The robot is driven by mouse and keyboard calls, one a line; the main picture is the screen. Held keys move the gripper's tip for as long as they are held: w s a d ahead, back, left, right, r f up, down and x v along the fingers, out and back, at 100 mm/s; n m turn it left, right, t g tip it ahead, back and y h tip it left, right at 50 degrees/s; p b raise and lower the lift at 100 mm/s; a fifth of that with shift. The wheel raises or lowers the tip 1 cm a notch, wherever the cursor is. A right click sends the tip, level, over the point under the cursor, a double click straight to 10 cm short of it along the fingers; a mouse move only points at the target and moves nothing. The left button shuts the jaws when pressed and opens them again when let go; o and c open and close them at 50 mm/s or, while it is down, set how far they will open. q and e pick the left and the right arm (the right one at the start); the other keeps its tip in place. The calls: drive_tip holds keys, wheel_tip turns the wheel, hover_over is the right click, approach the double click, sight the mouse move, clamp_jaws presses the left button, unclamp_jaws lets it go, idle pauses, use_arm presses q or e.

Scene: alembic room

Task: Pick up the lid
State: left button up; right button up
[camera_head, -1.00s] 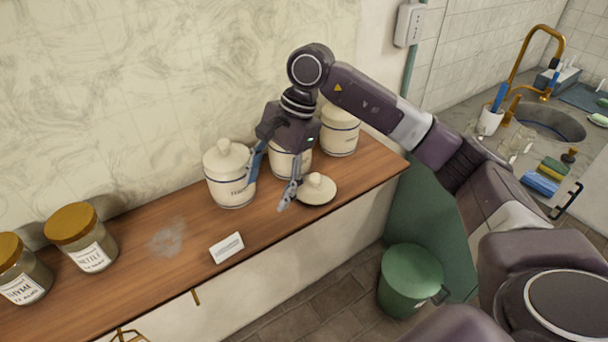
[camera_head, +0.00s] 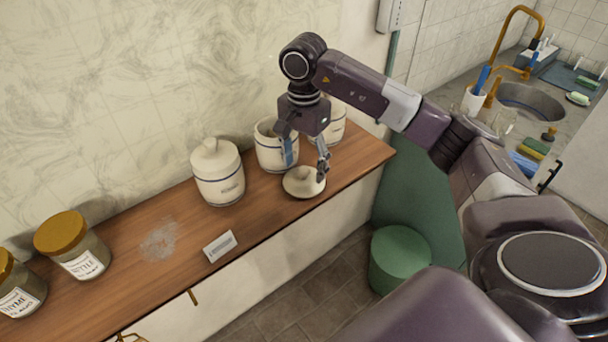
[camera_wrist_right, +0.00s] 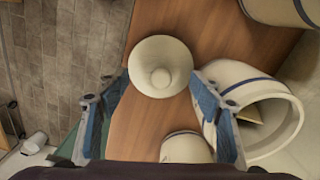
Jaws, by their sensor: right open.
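The lid (camera_head: 304,183), a cream disc with a round knob, lies on the wooden shelf near its front edge. In the right wrist view the lid (camera_wrist_right: 160,66) sits almost centred between the fingers, knob facing the camera. My right gripper (camera_head: 306,167) is open and points down above the lid. In the right wrist view its two blue-grey fingers (camera_wrist_right: 159,80) are spread on either side, with nothing held. The open cream canister (camera_head: 270,155) stands behind the lid, partly hidden by the gripper; its open mouth shows in the right wrist view (camera_wrist_right: 228,73). My left gripper is not in view.
A lidded canister (camera_head: 218,178) stands left of the lid, and another canister (camera_head: 334,128) stands to the right, partly hidden. A small label card (camera_head: 220,246) and jars (camera_head: 75,247) are further left on the shelf (camera_head: 180,275). A green bin (camera_head: 398,262) stands below.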

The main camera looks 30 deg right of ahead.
drive_tip(key=shift+w+f, duration=0.1)
drive_tip(key=shift+f, duration=1)
clamp_jaws()
